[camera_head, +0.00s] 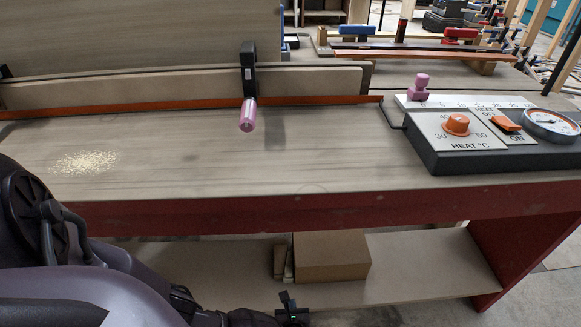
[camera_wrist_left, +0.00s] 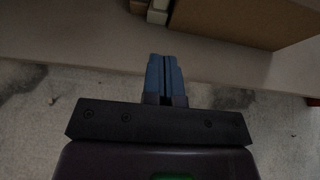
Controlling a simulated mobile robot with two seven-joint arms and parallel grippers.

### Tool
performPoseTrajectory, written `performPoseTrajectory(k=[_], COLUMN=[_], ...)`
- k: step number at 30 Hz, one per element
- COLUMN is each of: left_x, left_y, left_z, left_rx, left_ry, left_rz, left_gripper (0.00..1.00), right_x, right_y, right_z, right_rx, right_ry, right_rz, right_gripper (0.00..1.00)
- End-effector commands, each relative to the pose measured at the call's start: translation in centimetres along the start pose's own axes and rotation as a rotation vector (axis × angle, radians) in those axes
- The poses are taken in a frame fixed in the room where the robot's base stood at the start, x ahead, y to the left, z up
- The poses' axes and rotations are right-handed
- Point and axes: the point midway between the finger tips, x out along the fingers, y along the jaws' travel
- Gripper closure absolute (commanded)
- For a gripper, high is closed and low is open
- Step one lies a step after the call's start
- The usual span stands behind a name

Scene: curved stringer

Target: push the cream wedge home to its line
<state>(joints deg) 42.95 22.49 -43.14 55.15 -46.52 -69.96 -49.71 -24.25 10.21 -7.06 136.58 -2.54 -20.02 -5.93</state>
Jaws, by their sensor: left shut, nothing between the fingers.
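I cannot pick out the cream wedge or its line with certainty in either view. My left gripper (camera_head: 289,299) is low in front of the bench, near the lower shelf. In the left wrist view its blue-grey fingers (camera_wrist_left: 164,62) are together with nothing between them. They point towards small pale pieces (camera_wrist_left: 158,10) beside a cardboard box (camera_wrist_left: 245,15); I cannot tell whether one is a wedge. These pieces also show in the head view (camera_head: 284,263). My right gripper is in neither view.
The wooden bench top (camera_head: 330,165) has a red front edge and a sawdust pile (camera_head: 85,162). A clamp with a pink handle (camera_head: 248,115) grips the pale board (camera_head: 180,88) at the back. A heat control box (camera_head: 470,140) stands at right. The lower shelf (camera_head: 430,262) is mostly clear.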

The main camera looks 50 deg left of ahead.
Motion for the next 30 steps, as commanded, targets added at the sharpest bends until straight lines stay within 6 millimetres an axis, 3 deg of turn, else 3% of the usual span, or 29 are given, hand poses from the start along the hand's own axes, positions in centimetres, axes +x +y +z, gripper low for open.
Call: performPoseTrajectory(k=[1, 12, 18, 30], left_x=[0.9, 6.9, 9.5, 11.2], left_y=[0.5, 0.6, 0.4, 0.1], left_z=[-0.9, -1.1, 0.4, 1.7], left_rx=[0.009, 0.008, 0.004, -0.001], left_ry=[0.008, 0.01, 0.005, 0.005], left_rz=[0.005, 0.007, 0.003, 0.001], left_gripper=[1.0, 1.0, 1.0, 1.0], right_x=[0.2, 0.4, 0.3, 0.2], right_y=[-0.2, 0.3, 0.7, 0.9], right_z=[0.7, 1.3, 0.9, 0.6], right_rx=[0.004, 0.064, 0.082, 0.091], right_ry=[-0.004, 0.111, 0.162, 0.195], right_rz=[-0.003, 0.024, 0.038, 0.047], right_gripper=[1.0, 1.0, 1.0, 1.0])
